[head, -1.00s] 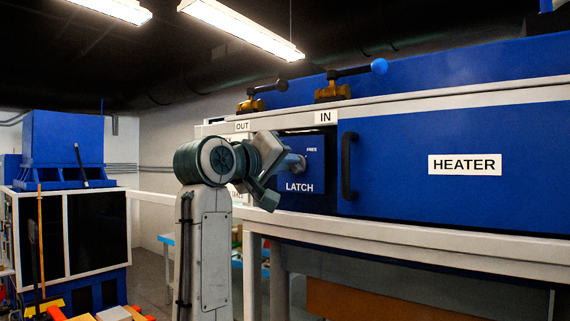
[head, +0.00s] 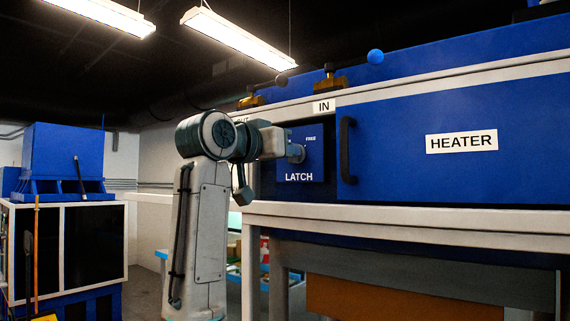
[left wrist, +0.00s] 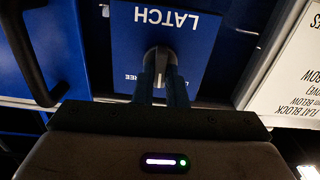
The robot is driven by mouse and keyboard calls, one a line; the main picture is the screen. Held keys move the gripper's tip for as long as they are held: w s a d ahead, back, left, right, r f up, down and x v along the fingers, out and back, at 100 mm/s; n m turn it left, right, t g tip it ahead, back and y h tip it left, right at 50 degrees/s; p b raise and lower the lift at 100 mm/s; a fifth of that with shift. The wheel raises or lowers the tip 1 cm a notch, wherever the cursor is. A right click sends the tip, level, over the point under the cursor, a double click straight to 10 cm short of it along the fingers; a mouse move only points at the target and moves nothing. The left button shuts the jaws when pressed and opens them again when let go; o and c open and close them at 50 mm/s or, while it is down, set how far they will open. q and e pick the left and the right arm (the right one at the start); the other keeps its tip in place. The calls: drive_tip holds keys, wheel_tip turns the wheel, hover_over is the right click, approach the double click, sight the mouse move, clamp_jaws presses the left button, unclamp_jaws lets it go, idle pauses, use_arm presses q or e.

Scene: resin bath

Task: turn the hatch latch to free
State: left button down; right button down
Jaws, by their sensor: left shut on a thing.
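The blue latch panel (head: 315,172) is on the heater's front, left of the heater door, with "LATCH" below and a small "FREE" mark near its top. My left gripper (head: 294,153) is at the panel, its fingers closed around the small grey latch knob. In the left wrist view, the lettering is upside down. There the grey latch knob (left wrist: 158,57) sits between the two fingertips of my left gripper (left wrist: 160,76), and one finger partly covers "FREE". I cannot tell exactly where the knob points. My right gripper is not in view.
The heater door (head: 400,170) has a black vertical handle (head: 347,150) close to the panel's right side. A pale rail (head: 430,218) runs below. A blue-topped cabinet (head: 64,150) stands at the far left.

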use_arm(q)
drive_tip(key=shift+s+d+m+b, duration=0.1)
drive_tip(key=shift+m+b, duration=2.45)
drive_tip(key=shift+m, duration=2.15)
drive_tip(key=c, duration=1.5)
unclamp_jaws()
drive_tip(key=b+v, duration=0.5)
drive_tip(key=v, duration=0.5)
drive_tip(key=shift+s+a, duration=0.2)
drive_tip(key=shift+s, duration=0.15)
